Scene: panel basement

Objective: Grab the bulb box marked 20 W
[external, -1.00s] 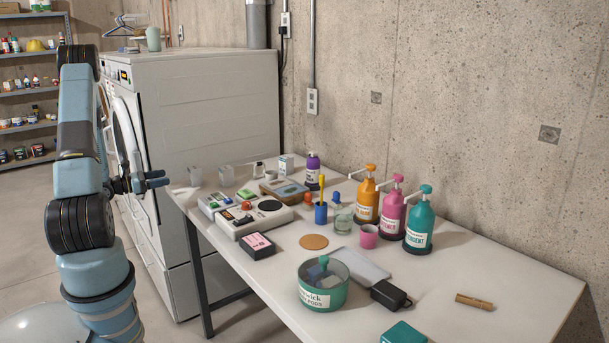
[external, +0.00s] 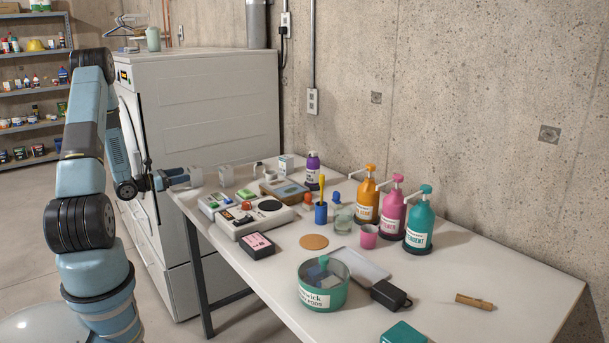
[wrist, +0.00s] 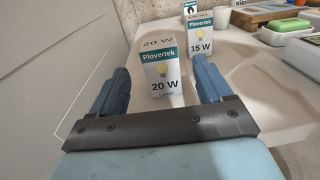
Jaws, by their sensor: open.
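In the external view my gripper (external: 185,177) is at the table's left edge, beside the box. A similar box marked 15 W (wrist: 200,38) stands just right, near the right finger.
Another small bulb box (wrist: 198,10), a white cup (wrist: 221,16) and a green-topped dish (wrist: 300,52) are behind to the right. The white washing machine (external: 200,120) stands left of the table (external: 430,270). Pump bottles (external: 392,212) and a teal tub (external: 323,288) are farther right.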

